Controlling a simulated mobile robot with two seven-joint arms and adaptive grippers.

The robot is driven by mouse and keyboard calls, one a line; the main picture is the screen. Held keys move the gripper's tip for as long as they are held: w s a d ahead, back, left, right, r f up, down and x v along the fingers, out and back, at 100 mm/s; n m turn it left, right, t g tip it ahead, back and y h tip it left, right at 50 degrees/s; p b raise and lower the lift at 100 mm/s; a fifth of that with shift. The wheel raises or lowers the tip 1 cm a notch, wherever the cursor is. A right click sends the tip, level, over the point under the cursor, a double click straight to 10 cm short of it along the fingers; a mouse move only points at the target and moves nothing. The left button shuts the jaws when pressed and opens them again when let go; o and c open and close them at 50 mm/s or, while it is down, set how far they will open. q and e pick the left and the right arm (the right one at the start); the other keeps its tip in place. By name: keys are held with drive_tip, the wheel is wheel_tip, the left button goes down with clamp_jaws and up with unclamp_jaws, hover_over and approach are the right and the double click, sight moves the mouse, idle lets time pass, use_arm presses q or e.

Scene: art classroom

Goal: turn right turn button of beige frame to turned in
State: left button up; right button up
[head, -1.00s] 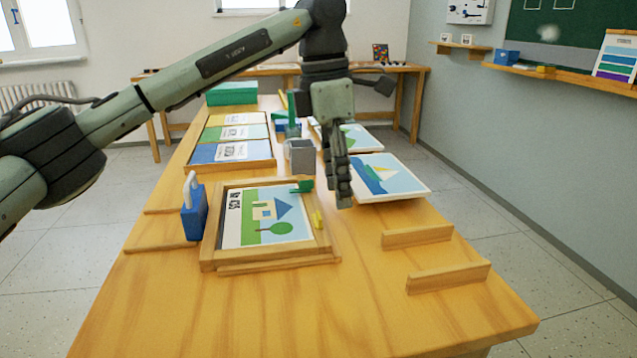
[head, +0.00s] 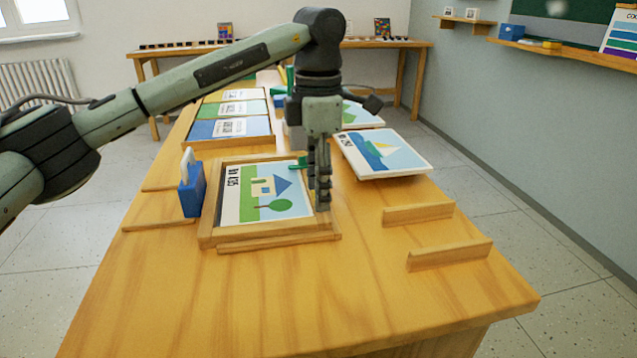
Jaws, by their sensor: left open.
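The beige frame (head: 207,237) lies flat on the near part of the table and holds a picture of a house and a tree (head: 262,190). A green turn button (head: 299,164) sits at the frame's top edge near its right corner. My left gripper (head: 322,200) points down at the frame's right edge, with its fingers open. It covers the spot of the yellow turn button on that right side, so the button is hidden now. I cannot tell whether the fingers touch it. My right gripper is out of view.
A blue block with a light loop (head: 192,190) stands left of the frame. A sailboat picture (head: 385,155) lies to the right. Wooden strips (head: 418,213) (head: 450,255) lie at the right front. A tray of coloured cards (head: 228,128) is behind. The table's front is clear.

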use_arm(q)
drive_tip(key=shift+c, duration=0.4)
clamp_jaws()
